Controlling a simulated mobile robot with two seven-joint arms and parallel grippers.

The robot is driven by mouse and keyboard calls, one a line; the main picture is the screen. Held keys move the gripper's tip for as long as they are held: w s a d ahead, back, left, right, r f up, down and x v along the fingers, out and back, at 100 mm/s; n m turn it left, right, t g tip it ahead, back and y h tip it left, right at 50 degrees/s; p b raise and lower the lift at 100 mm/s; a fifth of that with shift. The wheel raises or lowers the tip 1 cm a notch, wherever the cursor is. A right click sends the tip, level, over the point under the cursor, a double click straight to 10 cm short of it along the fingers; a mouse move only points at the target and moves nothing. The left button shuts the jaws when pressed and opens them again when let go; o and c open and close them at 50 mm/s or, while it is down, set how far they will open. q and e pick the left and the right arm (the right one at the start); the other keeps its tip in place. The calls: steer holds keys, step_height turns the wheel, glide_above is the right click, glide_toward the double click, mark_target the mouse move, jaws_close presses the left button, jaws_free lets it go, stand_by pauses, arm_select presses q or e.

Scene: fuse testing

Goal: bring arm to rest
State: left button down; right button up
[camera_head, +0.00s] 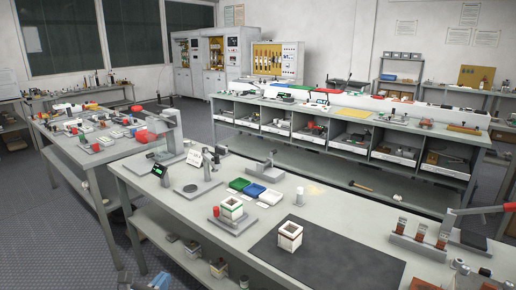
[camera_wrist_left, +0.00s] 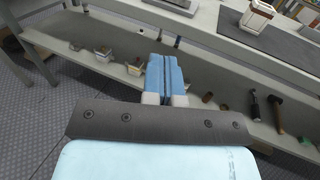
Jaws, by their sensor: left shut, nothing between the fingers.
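My left gripper (camera_head: 158,281) shows at the bottom left edge of the head view, low in front of the near workbench (camera_head: 150,185). In the left wrist view its two blue fingers (camera_wrist_left: 165,75) are pressed together with nothing between them. They point towards the bench's lower shelf (camera_wrist_left: 225,85) and appear apart from it. Most of the left arm is out of the head view. My right gripper is in neither view.
A white square fuse holder (camera_head: 290,237) stands on a dark mat (camera_head: 335,262) on the bench. Another holder with a red part (camera_head: 231,211) is to its left. A red-handled switch (camera_head: 480,210) is at the right. Hammers (camera_wrist_left: 279,115) and small boxes (camera_wrist_left: 103,54) lie on the lower shelf.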

arm_select(q)
steer(key=s+d+f+m+g+y+p, duration=0.1)
steer(key=s+d+m+g+p, duration=0.1)
steer(key=s+m+p, duration=0.6)
steer(key=s+d+m+g+y+p, duration=0.1)
steer(key=s+m+g+p, duration=0.3)
steer(key=s+m+p, duration=0.5)
steer(key=s+d+m, duration=0.1)
steer(key=s+m, duration=1)
steer(key=m, duration=0.7)
steer(key=shift+d+f+m, duration=0.2)
steer(key=shift+f+m, duration=0.1)
steer(key=shift+f, duration=0.1)
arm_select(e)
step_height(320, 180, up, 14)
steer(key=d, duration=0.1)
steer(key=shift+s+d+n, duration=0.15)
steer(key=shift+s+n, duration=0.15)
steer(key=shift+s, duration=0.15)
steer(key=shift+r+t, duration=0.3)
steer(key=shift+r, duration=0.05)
